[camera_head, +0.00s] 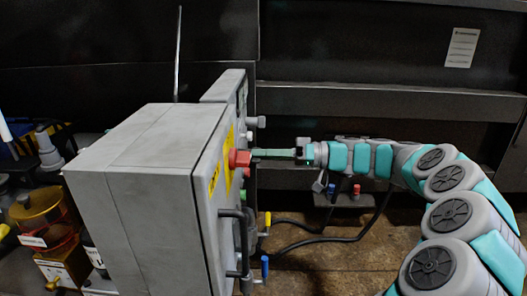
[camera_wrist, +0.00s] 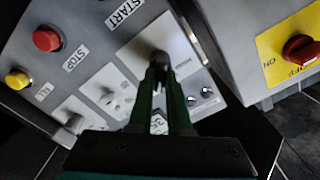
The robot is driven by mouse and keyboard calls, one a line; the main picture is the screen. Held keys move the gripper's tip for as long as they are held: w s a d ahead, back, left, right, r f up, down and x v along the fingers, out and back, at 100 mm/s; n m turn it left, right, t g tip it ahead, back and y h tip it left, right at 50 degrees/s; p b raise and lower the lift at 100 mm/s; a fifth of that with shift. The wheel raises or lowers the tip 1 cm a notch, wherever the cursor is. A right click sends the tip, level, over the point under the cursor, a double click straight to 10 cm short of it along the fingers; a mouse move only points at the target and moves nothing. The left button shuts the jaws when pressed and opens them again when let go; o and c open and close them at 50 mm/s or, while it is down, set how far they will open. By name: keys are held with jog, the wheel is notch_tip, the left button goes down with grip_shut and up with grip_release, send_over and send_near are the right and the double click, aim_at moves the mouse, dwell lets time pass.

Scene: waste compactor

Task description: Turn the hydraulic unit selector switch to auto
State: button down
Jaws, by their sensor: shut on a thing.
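In the wrist view, my gripper (camera_wrist: 160,72) has its two dark fingers close together on a small dark selector knob (camera_wrist: 161,56). The knob sits on a white plate (camera_wrist: 183,48) on the grey control panel. The fingertips cover much of the knob, so its pointing direction and any "auto" mark are unclear. In the head view, my gripper (camera_head: 256,153) reaches in from the right, level with the grey boxes. The knob it holds is hidden there behind the nearer box and red switch.
A red rotary switch (camera_wrist: 300,48) on a yellow ON/OFF plate is on the neighbouring grey box (camera_head: 135,180). A red button (camera_wrist: 46,39), a yellow button (camera_wrist: 17,79) and a lower-left knob (camera_wrist: 74,122) share the panel. Handles and cables are below my arm.

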jog(key=shift+m, duration=0.5)
jog(key=c, duration=0.9)
grip_release()
jog(key=shift+o, duration=0.2)
jog(key=d, duration=0.7)
jog(key=shift+d, duration=0.4)
jog(key=shift+s, duration=0.1)
